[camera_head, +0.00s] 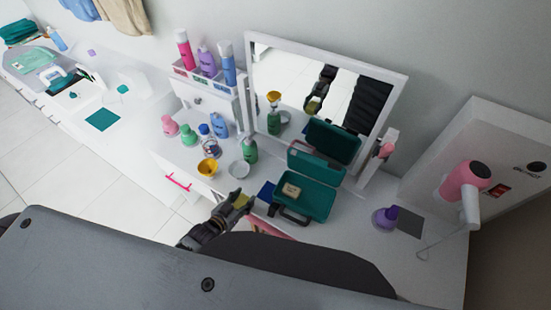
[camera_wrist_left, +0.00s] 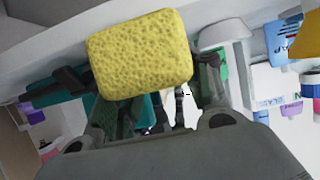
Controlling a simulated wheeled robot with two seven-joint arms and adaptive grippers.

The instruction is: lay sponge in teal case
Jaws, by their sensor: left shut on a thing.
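The yellow sponge (camera_wrist_left: 140,54) fills the upper middle of the left wrist view, between the fingers of my left gripper (camera_wrist_left: 150,85). In the head view my left gripper (camera_head: 238,203) is shut on the sponge (camera_head: 243,201), which shows small and partly covered by the fingers. It is in front of and left of the teal case (camera_head: 318,199). The case lies open on the white table with its lid up at the back. A small beige block (camera_head: 291,190) lies inside the case at its left. My right gripper is not in view.
A mirror (camera_head: 397,85) stands behind the case.

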